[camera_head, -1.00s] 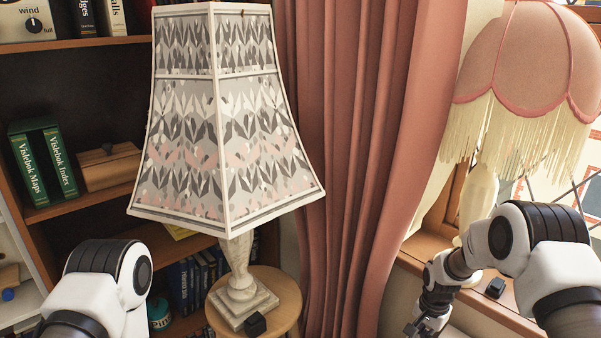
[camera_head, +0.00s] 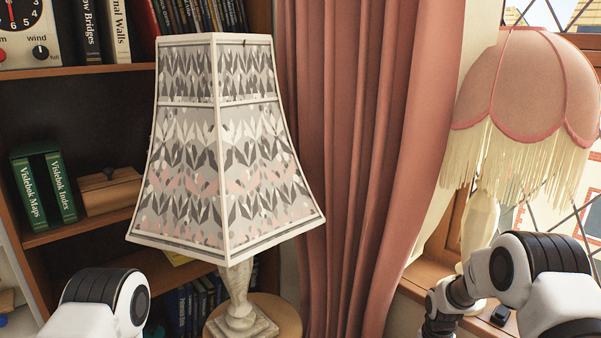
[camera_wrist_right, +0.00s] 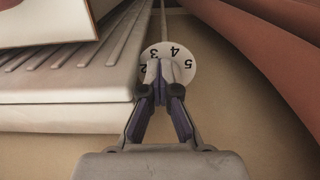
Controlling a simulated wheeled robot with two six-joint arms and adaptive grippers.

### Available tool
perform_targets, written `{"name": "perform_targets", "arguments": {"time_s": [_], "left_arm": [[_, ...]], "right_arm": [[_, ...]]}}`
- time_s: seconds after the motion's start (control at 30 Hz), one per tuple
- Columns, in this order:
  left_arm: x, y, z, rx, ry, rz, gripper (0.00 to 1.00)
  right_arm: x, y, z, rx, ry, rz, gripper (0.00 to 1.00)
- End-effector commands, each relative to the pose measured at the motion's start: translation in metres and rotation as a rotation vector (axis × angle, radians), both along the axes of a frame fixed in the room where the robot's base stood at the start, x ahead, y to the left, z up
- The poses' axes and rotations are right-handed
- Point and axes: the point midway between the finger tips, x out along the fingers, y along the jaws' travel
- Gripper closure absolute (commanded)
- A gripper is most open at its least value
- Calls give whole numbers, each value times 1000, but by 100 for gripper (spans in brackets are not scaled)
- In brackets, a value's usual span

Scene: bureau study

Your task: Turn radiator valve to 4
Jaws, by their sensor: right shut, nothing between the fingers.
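The radiator valve dial (camera_wrist_right: 184,76) is a white disc with dark numbers, seen in the right wrist view. The 4 and 5 show on its upper right part and a partly covered 2 at its left. My right gripper (camera_wrist_right: 166,68) is shut, its fingertips in front of the dial's middle and hiding it. Nothing shows between the fingers; I cannot tell whether they touch the dial. The pale ribbed radiator (camera_wrist_right: 65,85) is left of the dial. The head view shows neither the valve nor either gripper.
A patterned lamp (camera_head: 220,150) stands on a small round table (camera_head: 285,312) before a bookshelf (camera_head: 105,68). A pink curtain (camera_head: 350,170) hangs at the middle. A fringed lamp (camera_head: 530,90) stands on the window sill (camera_head: 415,268). Reddish fabric (camera_wrist_right: 245,45) borders the valve on the right.

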Motion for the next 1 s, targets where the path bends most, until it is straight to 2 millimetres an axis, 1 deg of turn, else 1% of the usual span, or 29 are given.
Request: {"name": "perform_targets", "arguments": {"time_s": [0.03, 0.33, 0.67, 0.77, 1.0], "left_arm": [[0, 0, 1, 0, 0, 0, 36], [0, 0, 3, 0, 0, 0, 36], [0, 0, 10, 0, 0, 0, 36], [0, 0, 16, 0, 0, 0, 36], [0, 0, 43, 0, 0, 0, 36]], "right_arm": [[3, 0, 2, -1, -9, 0, 100], [10, 6, 3, -2, -11, 1, 100], [3, 12, 3, -1, -8, 1, 100], [3, 12, 11, -1, -8, 0, 100], [2, 12, 46, -1, -6, 0, 100]]}}
